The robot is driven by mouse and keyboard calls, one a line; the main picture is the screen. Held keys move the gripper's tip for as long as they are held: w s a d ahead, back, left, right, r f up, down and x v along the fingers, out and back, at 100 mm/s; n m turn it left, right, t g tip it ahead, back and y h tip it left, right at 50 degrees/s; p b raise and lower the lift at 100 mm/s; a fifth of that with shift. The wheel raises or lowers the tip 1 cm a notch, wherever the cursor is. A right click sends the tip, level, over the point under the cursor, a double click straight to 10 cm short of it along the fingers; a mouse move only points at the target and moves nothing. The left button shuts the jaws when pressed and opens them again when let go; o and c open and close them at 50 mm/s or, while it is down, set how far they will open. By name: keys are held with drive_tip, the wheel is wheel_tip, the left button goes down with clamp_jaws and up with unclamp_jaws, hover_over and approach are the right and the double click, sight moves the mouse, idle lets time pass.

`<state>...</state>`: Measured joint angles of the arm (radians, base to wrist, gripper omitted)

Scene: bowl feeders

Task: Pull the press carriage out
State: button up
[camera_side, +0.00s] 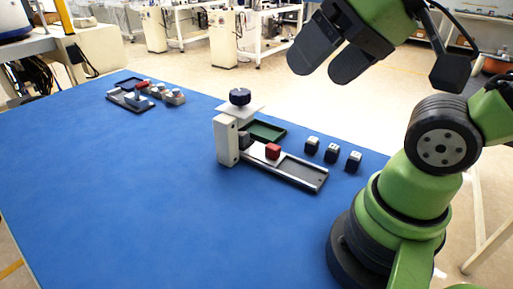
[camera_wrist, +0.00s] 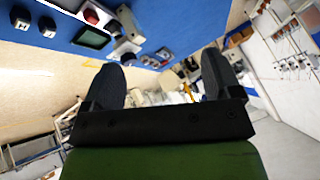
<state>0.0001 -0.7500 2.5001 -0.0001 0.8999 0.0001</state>
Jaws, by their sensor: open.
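The press stands on the blue table in the side view, with a white upright frame (camera_side: 228,141) and a black knob (camera_side: 240,97) above a white plate. A pale rail with a dark channel (camera_side: 300,171) runs out from its foot to the right. A red block (camera_side: 272,151) sits on the rail just outside the frame, with a dark grey piece behind it. I cannot tell exactly which part is the carriage. The red block also shows in the wrist view (camera_wrist: 90,16). My gripper (camera_side: 322,68) is open and empty, high above and right of the press, touching nothing.
A dark green tray (camera_side: 266,131) lies behind the rail. Several dark cubes with pale tops, one of them here (camera_side: 331,152), stand right of it. Another fixture with small parts (camera_side: 130,101) is at the far left. The table's front and left are clear.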

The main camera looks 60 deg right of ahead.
idle(0.3)
drive_tip(key=shift+w, duration=0.15)
drive_tip(key=c, duration=0.5)
drive_tip(key=w+d, duration=0.1)
drive_tip(key=w, duration=0.1)
drive_tip(key=w+d+f+g+h, duration=0.1)
drive_tip(key=w, duration=0.1)
drive_tip(key=w+d+f+n+g, duration=0.1)
drive_tip(key=w+d, duration=0.1)
drive_tip(key=w, duration=0.1)
drive_tip(key=shift+c, duration=0.4)
drive_tip(key=n+g+h, duration=0.1)
drive_tip(key=n+g, duration=0.2)
drive_tip(key=g, duration=0.2)
hover_over(273, 146)
wheel_tip(273, 146, down, 16)
drive_tip(key=shift+f, duration=0.2)
wheel_tip(273, 146, down, 10)
drive_tip(key=shift+f, duration=0.1)
clamp_jaws()
